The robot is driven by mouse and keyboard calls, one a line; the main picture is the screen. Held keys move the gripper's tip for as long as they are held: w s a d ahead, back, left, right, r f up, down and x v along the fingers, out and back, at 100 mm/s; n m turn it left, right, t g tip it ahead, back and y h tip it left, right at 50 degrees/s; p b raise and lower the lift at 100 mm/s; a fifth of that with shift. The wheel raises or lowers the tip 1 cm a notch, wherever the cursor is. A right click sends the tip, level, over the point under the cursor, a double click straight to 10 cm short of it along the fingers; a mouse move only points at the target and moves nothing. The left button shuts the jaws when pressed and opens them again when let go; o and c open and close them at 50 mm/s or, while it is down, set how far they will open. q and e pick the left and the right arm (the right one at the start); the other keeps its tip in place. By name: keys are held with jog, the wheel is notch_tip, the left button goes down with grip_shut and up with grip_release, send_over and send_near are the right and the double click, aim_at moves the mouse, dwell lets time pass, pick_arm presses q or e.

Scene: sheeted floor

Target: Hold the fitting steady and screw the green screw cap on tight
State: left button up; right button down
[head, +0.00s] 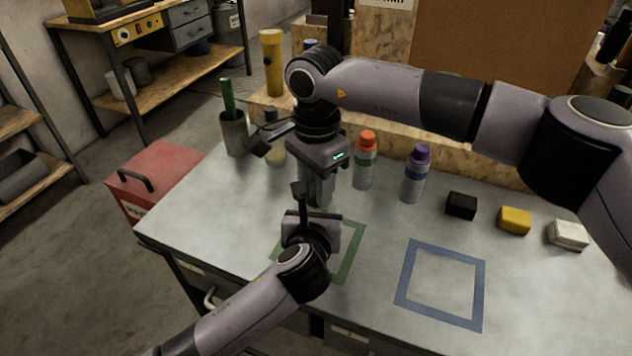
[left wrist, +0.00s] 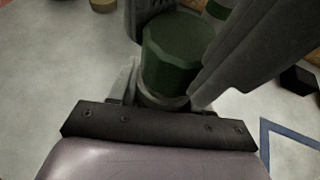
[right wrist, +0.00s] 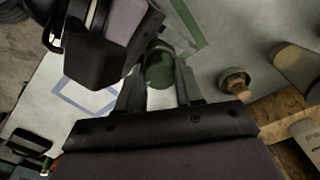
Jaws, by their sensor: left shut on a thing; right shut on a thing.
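The green screw cap (left wrist: 176,52) is dark green and many-sided in the left wrist view. It sits at the top of the grey fitting (left wrist: 166,101); how far it is threaded, I cannot tell. In the head view the fitting (head: 319,192) stands upright near the green square, its top hidden by my right gripper. My left gripper (head: 302,200) is shut on the fitting from the front. My right gripper (head: 318,172) points down from above, shut on the cap, which shows between its fingers in the right wrist view (right wrist: 159,70).
Orange-capped (head: 366,160) and purple-capped (head: 414,174) bottles stand right of my grippers. Black (head: 461,205), yellow (head: 514,220) and white (head: 568,235) blocks lie farther right. A grey cup (head: 234,135) stands at left. The blue outlined square (head: 443,246) is empty.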

jog(key=m, duration=0.4)
jog(key=shift+m, duration=0.3)
jog(key=m, duration=0.4)
jog(key=shift+a+m, duration=0.1)
jog(key=shift+m, duration=0.2)
jog(key=c, duration=0.6)
grip_release()
jog(key=shift+c, duration=0.2)
jog(key=shift+s, duration=0.15)
jog(key=shift+f, duration=0.1)
jog(key=shift+c, duration=0.8)
